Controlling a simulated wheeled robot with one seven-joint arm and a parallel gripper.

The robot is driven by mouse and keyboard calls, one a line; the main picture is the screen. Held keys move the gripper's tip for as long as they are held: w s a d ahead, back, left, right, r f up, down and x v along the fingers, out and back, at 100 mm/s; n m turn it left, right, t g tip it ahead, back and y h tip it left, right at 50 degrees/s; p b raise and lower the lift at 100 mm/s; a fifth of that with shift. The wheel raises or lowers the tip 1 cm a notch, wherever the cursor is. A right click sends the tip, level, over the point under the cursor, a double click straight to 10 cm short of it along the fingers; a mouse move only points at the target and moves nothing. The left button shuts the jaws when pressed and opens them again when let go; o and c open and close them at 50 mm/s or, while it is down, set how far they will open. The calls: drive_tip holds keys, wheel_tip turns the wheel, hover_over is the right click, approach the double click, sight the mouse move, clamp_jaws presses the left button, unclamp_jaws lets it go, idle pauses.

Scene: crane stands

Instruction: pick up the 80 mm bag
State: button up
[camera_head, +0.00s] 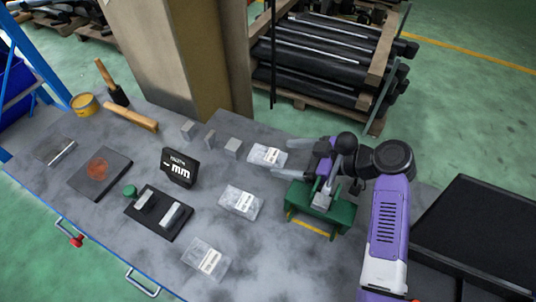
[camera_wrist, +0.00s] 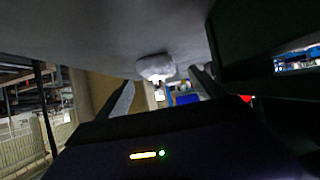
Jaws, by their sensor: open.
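Three clear bags with white labels lie apart on the grey table: a far bag (camera_head: 262,152), a middle bag (camera_head: 238,200) and a near bag (camera_head: 203,258). The label print is too small to read, so I cannot tell which is the 80 mm bag. My gripper (camera_head: 281,160) is open at the right side of the far bag, low over the table. In the wrist view a pale bag (camera_wrist: 155,67) lies ahead, between the lines of the two open fingers (camera_wrist: 162,80). I cannot tell whether the fingers touch it.
A green fixture (camera_head: 340,213) stands under and beside my wrist. Small grey blocks (camera_head: 232,147) stand left of the far bag. A black "mm" display (camera_head: 179,168), a black tray (camera_head: 160,212) and a hammer (camera_head: 113,85) are further left. A beige pillar (camera_head: 190,50) rises behind.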

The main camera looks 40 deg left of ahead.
sight(275, 157)
drive_tip(key=shift+p+x, duration=0.45)
drive_tip(key=shift+x, duration=2.15)
drive_tip(key=shift+c, duration=0.5)
clamp_jaws()
